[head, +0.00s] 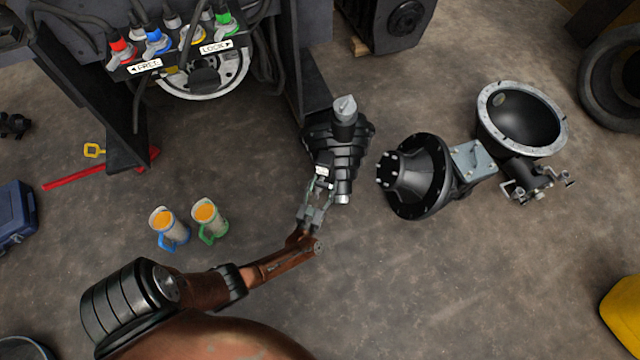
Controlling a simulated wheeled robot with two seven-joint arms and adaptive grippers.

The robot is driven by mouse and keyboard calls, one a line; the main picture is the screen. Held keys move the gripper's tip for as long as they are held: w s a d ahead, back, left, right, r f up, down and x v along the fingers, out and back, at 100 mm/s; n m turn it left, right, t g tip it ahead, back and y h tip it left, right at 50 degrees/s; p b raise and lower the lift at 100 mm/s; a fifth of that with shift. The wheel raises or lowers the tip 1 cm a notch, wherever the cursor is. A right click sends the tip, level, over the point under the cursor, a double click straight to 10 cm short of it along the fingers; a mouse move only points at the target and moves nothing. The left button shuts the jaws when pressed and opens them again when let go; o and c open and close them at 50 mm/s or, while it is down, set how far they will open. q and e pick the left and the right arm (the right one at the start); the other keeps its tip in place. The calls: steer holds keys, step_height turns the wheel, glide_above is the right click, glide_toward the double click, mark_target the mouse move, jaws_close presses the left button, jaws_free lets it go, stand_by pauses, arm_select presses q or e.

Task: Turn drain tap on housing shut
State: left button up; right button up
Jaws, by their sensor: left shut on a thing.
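A black ribbed housing (351,153) with a silver cone-shaped top stands right of the forklift frame. A small white label sits on its near side, with a short silver end piece at its lower right. My left gripper (317,188) reaches up from below on a rust-brown arm. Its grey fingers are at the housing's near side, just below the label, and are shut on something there. I take it to be the drain tap, but the fingers hide most of it, so its angle cannot be told. My right gripper is not in view.
A black flanged part (421,176) and a bowl-shaped casing (522,118) lie to the right. Coloured connectors (157,42) are on the forklift at the upper left. The lower right floor is mostly clear.

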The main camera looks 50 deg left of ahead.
arm_select(q)
steer(key=shift+d+n+g+y, duration=0.15)
steer(key=shift+n+g+y, duration=0.15)
steer(key=shift+n+y, duration=0.15)
steer(key=o, duration=0.9)
steer(key=shift+w, duration=0.1)
steer(key=o, duration=0.3)
steer(key=v, duration=1.2)
